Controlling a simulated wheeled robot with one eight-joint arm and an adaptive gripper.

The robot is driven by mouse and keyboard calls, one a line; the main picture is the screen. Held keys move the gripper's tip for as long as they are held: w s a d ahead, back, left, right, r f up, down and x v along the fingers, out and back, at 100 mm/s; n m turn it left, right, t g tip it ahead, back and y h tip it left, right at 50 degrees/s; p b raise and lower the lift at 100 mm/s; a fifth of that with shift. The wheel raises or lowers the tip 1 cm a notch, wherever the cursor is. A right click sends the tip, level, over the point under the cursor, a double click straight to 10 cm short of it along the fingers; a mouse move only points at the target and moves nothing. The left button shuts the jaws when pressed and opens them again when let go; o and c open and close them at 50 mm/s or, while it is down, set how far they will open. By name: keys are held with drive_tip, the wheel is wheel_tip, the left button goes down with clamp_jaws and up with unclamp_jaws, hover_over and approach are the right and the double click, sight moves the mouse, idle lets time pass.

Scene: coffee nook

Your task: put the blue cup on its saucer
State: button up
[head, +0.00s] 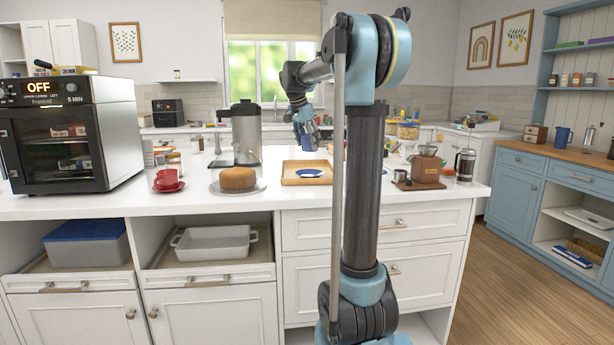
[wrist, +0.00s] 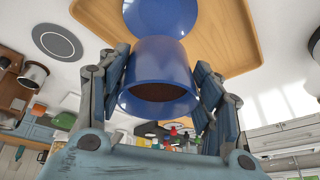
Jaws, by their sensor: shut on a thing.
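The blue cup (wrist: 160,70) is held between the two fingers of my gripper (wrist: 163,92) in the wrist view, which looks upside down. Its open rim faces the camera. In the head view the cup (head: 309,143) is small and partly covered by my gripper (head: 304,128), above the wooden tray (head: 290,181). The blue saucer (head: 311,173) lies on the tray. The wrist view shows the saucer (wrist: 160,14) just beyond the cup's base, partly hidden by it. The cup appears raised above the tray; the exact gap cannot be told.
A red cup (head: 167,179) on a red saucer and a cake (head: 238,178) on a plate stand left of the tray. A coffee grinder (head: 426,168) and a French press (head: 465,164) stand to the right. The counter in front of the tray is clear.

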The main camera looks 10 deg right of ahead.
wheel_tip(320, 180, down, 6)
drive_tip(key=shift+w+d+r, duration=0.1)
drive_tip(key=shift+w+r, duration=0.05)
drive_tip(key=shift+r, duration=0.1)
drive_tip(key=shift+f, duration=2.2)
drive_tip(key=o, duration=1.3)
